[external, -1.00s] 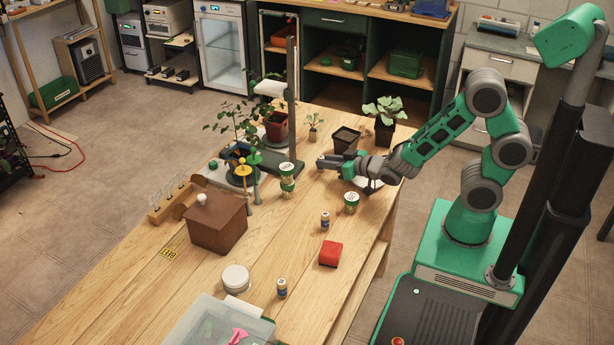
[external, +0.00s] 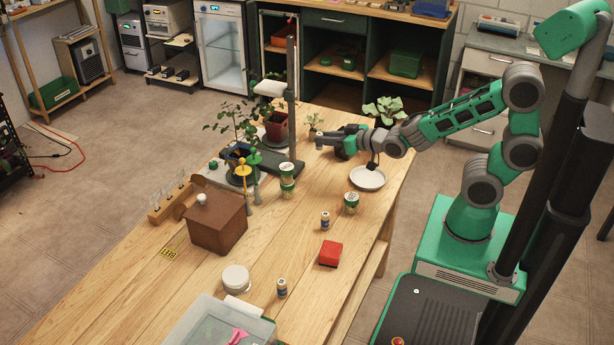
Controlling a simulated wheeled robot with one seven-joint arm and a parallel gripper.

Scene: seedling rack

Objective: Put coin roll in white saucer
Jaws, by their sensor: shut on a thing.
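The white saucer (external: 368,179) lies on the wooden table near its right edge, and it looks empty. My gripper (external: 328,138) is above the table, behind and to the left of the saucer, with its fingers pointing left. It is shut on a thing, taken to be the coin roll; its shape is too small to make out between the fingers. I see no coin roll lying elsewhere on the table.
A leafy potted plant (external: 384,112) stands behind. A small bottle (external: 325,220) and red box (external: 331,253) are nearer the front.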

